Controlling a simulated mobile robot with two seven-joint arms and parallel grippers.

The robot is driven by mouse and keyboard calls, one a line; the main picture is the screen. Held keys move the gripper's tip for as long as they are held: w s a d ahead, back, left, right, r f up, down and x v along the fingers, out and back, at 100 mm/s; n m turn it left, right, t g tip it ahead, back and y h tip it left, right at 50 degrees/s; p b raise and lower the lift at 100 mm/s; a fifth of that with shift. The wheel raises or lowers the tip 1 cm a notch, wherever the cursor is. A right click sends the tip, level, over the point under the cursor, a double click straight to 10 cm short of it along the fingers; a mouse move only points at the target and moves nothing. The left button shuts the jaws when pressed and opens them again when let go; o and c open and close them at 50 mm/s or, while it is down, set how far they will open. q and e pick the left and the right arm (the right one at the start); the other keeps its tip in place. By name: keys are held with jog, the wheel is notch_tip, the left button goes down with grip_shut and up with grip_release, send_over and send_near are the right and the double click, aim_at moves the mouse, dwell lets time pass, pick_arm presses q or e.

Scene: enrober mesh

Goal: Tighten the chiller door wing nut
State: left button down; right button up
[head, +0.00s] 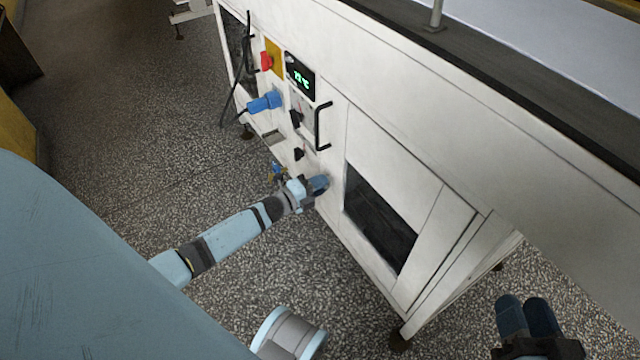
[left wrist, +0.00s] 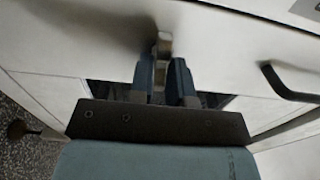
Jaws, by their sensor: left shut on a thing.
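My left gripper (head: 318,186) is at the white machine's side, below the black handle and left of the dark window. In the left wrist view its two blue fingers (left wrist: 162,85) are shut on a small metal piece, which I take for the wing nut (left wrist: 164,44). The nut's upper end sticks out beyond the fingertips, close to the white panel. In the head view the gripper hides it. My right gripper (head: 525,312) is at the lower right, away from the machine's side; its fingers lie close together and their gap is unclear.
The white machine (head: 375,155) carries a black handle (head: 321,127), a green-lit display (head: 300,76), a red switch (head: 266,61) and a blue plug (head: 264,103) with a cable. A dark window (head: 378,222) is right of my left gripper. The speckled floor (head: 130,120) left of it is clear.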

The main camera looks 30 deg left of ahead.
pick_arm(q)
jog(key=shift+d, duration=0.1)
pick_arm(e)
jog(key=shift+s+f, duration=0.1)
jog(key=shift+f, duration=0.05)
dwell(0.4)
pick_arm(q)
jog(key=c, duration=1.2)
grip_release()
jog(key=shift+o, duration=0.2)
jog(key=shift+s, duration=0.1)
pick_arm(e)
jog(key=shift+r, duration=0.2)
